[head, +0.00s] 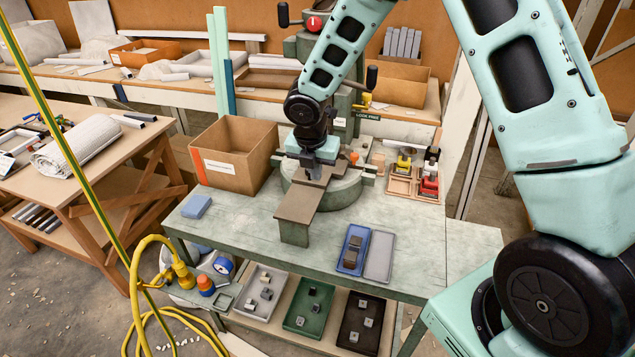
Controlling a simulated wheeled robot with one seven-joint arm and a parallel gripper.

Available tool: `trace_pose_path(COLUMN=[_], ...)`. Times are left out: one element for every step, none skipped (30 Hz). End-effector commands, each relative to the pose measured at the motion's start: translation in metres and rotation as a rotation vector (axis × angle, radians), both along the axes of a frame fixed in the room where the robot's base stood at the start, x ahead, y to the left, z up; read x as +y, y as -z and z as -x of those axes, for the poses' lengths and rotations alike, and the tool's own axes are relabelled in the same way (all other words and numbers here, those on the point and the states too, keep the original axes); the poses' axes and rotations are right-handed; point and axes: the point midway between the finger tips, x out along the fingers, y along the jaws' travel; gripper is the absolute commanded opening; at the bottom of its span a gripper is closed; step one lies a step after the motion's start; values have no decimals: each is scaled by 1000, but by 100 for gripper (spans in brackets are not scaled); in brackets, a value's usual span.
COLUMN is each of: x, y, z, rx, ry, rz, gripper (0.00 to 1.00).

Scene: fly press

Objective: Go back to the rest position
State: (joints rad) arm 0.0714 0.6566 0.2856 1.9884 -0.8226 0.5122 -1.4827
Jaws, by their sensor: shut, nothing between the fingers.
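My arm reaches in from the right and bends down over the green work table (235,225). My gripper (314,174) is low over the fly press bed (345,192), at the back of a brown plate (298,205) that sticks out to the front. It looks shut, and I see nothing held in it. The fingertips are small and partly hidden, so I cannot tell whether they touch the plate. The fly press (340,120) stands behind my gripper, its upper part partly covered by my arm.
A cardboard box (235,157) stands left of the press. A wooden organizer (402,188) sits to the right. A yellow hose (140,270) hangs front left.

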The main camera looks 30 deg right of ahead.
Motion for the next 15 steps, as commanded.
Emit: trace_pose_path(x=[0,1,1,1,2,2,2,3,6,10,15,25,33,43,57], y=[-4,-5,-7,-7,-8,-8,-8,-9,-11,-13,-17,-23,-28,-35,-43], z=[1,1,1,2,2,2,2,3,5,8,12,21,29,40,56], rx=[-1,-1,0,0,1,1,1,1,-1,-3,-8,-12,-17,-22,-26], ry=[0,0,0,0,0,-1,-1,3,16,35,62,113,162,221,314], rz=[1,1,0,0,-1,-1,-1,-2,-6,-12,-20,-36,-50,-68,-95], gripper=[0,0,0,0,0,0,0,0,0,0,0,0,0,0,0])
